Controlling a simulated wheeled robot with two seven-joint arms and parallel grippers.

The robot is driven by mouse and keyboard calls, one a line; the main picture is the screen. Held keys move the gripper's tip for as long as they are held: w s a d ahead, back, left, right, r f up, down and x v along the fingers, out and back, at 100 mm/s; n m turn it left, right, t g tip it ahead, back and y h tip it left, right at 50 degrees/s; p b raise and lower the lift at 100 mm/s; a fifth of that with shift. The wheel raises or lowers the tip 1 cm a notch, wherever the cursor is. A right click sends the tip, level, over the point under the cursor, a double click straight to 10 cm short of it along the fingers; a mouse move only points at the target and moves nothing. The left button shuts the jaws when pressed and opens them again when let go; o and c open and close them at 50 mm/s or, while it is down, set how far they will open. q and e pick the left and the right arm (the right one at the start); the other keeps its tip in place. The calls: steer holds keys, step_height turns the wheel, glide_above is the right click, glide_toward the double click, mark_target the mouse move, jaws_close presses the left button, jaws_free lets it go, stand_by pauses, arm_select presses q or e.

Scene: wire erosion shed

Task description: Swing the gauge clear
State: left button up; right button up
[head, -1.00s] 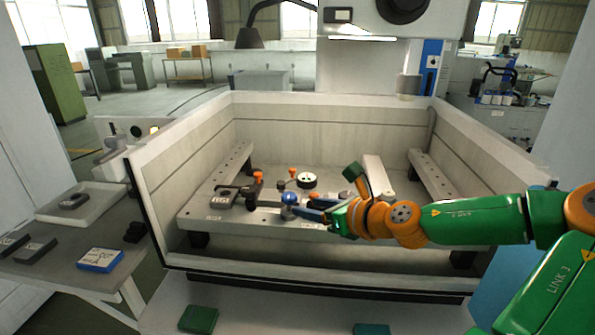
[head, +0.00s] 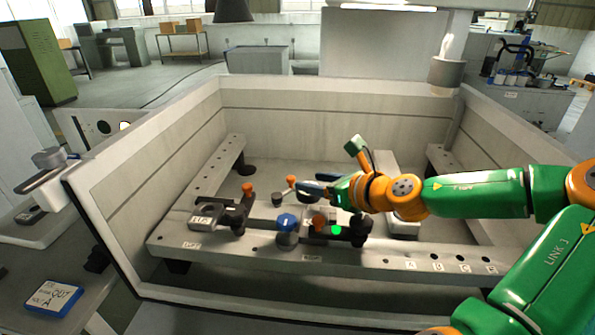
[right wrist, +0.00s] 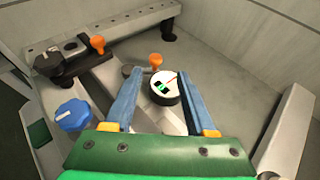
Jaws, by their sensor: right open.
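The gauge (right wrist: 164,89), a round white dial with a black rim, shows in the right wrist view between my right gripper's two blue fingers (right wrist: 158,92). Both fingers look apart from it. An orange knob (right wrist: 155,60) stands just beyond it. In the head view my right gripper (head: 312,190) is over the fixture, open and empty, and largely hides the gauge. The blue knob (head: 287,221) stands in front of the gripper; it also shows at left in the right wrist view (right wrist: 73,115). My left gripper is out of view.
A clamp with an orange knob (head: 247,188) sits left on the rail. A dark block with a green light (head: 336,230) sits right of the blue knob. A blue-edged card (head: 55,297) lies outside.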

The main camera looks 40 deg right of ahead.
mark_target(293, 179)
steer(key=shift+w+a+p, duration=0.2)
steer(key=shift+w+p, duration=0.15)
steer(key=shift+w+a+f+p, duration=0.1)
steer(key=shift+w+a+p, duration=0.05)
steer(key=shift+w+p, duration=0.35)
steer(key=shift+w+a+f+p, duration=0.1)
steer(key=shift+w+p, duration=0.3)
steer(key=shift+w, duration=0.05)
steer(key=x, duration=0.1)
steer(key=p+x, duration=0.1)
steer(key=x, duration=0.1)
steer(key=shift+d+f, duration=0.25)
steer(key=shift+d, duration=0.05)
steer(key=shift+s+a, duration=0.1)
steer(key=shift+s, duration=0.05)
jaws_close()
